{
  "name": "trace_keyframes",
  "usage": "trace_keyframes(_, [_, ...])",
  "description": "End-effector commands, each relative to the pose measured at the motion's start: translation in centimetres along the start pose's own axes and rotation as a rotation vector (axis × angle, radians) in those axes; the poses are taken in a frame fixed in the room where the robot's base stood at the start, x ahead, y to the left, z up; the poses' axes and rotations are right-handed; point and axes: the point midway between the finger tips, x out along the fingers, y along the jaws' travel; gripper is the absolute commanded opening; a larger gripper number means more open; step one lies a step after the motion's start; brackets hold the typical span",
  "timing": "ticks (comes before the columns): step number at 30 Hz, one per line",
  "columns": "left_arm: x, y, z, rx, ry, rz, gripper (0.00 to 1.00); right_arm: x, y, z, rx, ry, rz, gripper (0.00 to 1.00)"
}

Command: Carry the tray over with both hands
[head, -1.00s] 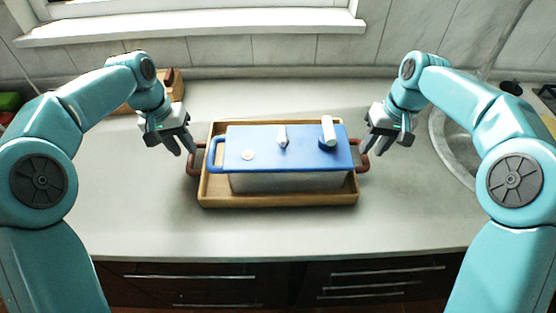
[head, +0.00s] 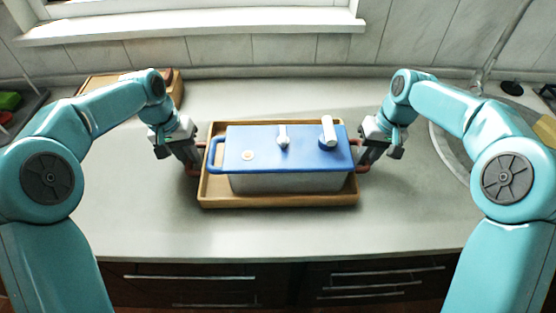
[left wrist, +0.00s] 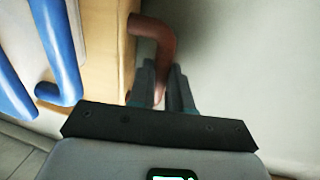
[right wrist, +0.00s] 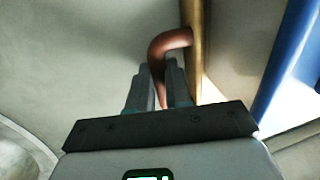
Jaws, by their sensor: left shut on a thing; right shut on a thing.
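A wooden tray (head: 279,201) with brown side handles lies on the counter. A box-shaped pot with a blue lid (head: 313,157) and blue handles sits on it. My left gripper (head: 192,168) is shut on the tray's left handle, which shows between the fingers in the left wrist view (left wrist: 156,38). My right gripper (head: 362,164) is shut on the tray's right handle, which shows between the fingers in the right wrist view (right wrist: 167,42). The tray looks level and rests on or very near the counter; I cannot tell which.
On the lid are a round pale disc (head: 247,155), a small knob-like piece (head: 282,142) and a white cylinder (head: 327,130). Another wooden tray (head: 95,84) stands at the back left behind my arm. A sink (head: 445,150) lies right. The front counter (head: 280,235) is clear.

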Motion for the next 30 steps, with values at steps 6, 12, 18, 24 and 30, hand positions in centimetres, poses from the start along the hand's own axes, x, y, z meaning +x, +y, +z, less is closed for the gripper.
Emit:
trace_keyframes(6, [-0.7, 0.1, -0.1, 0.0, 0.004, 0.001, 0.0, -0.7, -0.1, -0.1, 0.0, 0.004, 0.0, 0.0])
trace_keyframes(12, [-2.4, 0.5, -0.1, 0.0, 0.004, 0.0, 0.0, -2.4, -0.5, -0.1, 0.0, 0.004, 0.0, 0.0])
trace_keyframes(18, [-4.5, 0.9, -0.1, 0.0, 0.003, 0.0, 0.0, -4.5, -0.9, -0.1, 0.0, 0.003, 0.0, 0.0])
trace_keyframes(24, [-5.2, 1.0, -0.1, 0.0, 0.003, 0.0, 0.0, -5.2, -1.0, 0.0, 0.0, 0.003, 0.0, 0.0])
trace_keyframes(30, [-5.1, 1.0, -0.1, 0.0, 0.003, 0.0, 0.0, -5.1, -1.0, 0.0, 0.0, 0.003, 0.0, 0.0])
